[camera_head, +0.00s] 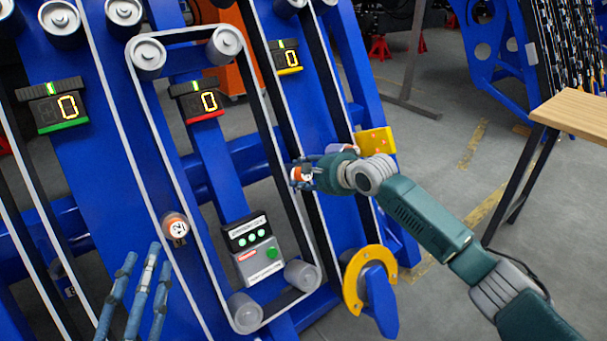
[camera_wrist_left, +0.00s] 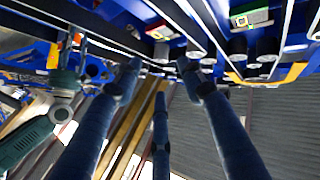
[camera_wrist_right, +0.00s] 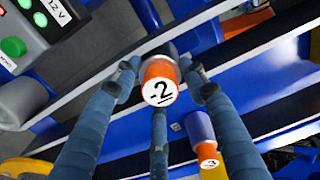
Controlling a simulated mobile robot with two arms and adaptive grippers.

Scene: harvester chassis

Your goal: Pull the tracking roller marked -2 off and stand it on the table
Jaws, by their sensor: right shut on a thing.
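The tracking roller marked -2 (camera_wrist_right: 160,84) has an orange end with a white label and a grey body. My right gripper (camera_wrist_right: 160,70) is shut on it, with fingers on both sides. In the head view my right gripper (camera_head: 305,175) is at the belt on the right side of the middle loop, and the roller's orange part shows between its fingers. I cannot tell whether the roller is still seated on the frame. My left gripper (camera_head: 135,290) is open and empty at the lower left; its spread fingers show in the left wrist view (camera_wrist_left: 160,80). The table (camera_head: 575,110) stands at right.
Another orange-ended roller (camera_head: 176,228) sits at the loop's left belt. A roller marked -3 (camera_wrist_right: 208,155) is near my right fingers. A control box (camera_head: 254,250) with green buttons is on the blue frame. Grey floor lies open between frame and table.

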